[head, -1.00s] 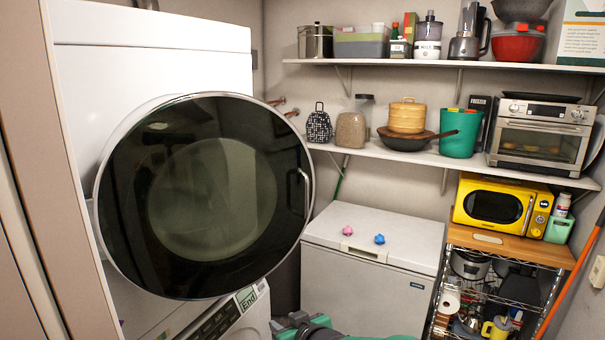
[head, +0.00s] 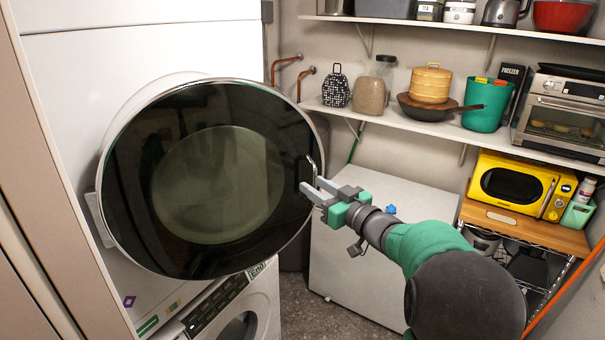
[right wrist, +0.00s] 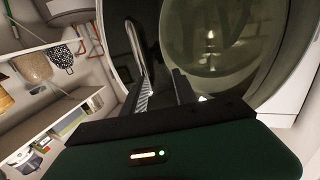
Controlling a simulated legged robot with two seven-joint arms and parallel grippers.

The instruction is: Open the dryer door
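The dryer door (head: 135,185) is a large round dark-glass door with a chrome rim on the upper white machine. It stands at an angle to the white front; I cannot tell whether it is latched. Its curved metal handle (head: 312,168) is at the door's right edge. My right gripper (head: 316,188) is open, its fingertips close to the handle's lower end. In the right wrist view the fingers (right wrist: 160,90) are apart, with the handle (right wrist: 135,50) ahead of the left-hand finger; contact is unclear. My left gripper is out of view.
The lower washer (head: 235,315) stands beneath the dryer. A white chest freezer (head: 350,240) is behind my right arm. Shelves (head: 440,127) with kitchenware line the back wall. A yellow microwave (head: 510,185) is on a rack at right. Some floor shows by the freezer.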

